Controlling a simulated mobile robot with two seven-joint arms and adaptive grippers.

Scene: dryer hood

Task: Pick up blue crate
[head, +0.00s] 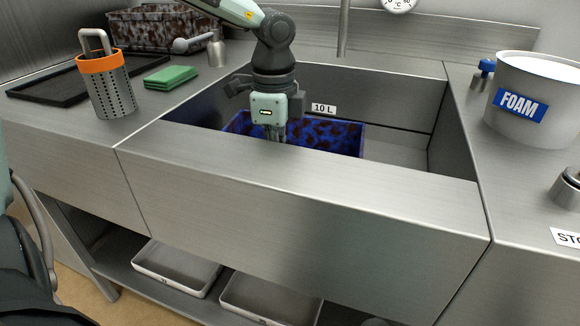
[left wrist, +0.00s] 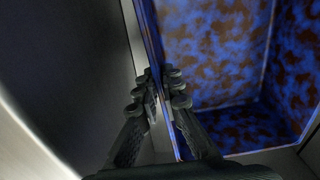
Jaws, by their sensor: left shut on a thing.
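The blue crate (head: 338,136), mottled with dark brown stains, sits inside the steel sink basin. Its front and lower parts are hidden behind the sink's front wall in the head view. My left gripper (head: 277,134) reaches down into the basin at the crate's near left part. In the left wrist view my left gripper (left wrist: 162,97) is shut on the crate's thin wall, with one finger on each side of it. The crate's inside (left wrist: 215,50) shows to the right of the fingers and looks empty. My right gripper is not in view.
The steel sink's front wall (head: 300,165) stands close in front of the crate. On the left counter are a perforated cylinder (head: 112,92), a green pad (head: 171,77) and a black tray (head: 55,88). A FOAM bucket (head: 535,100) stands on the right counter. The basin's right side is clear.

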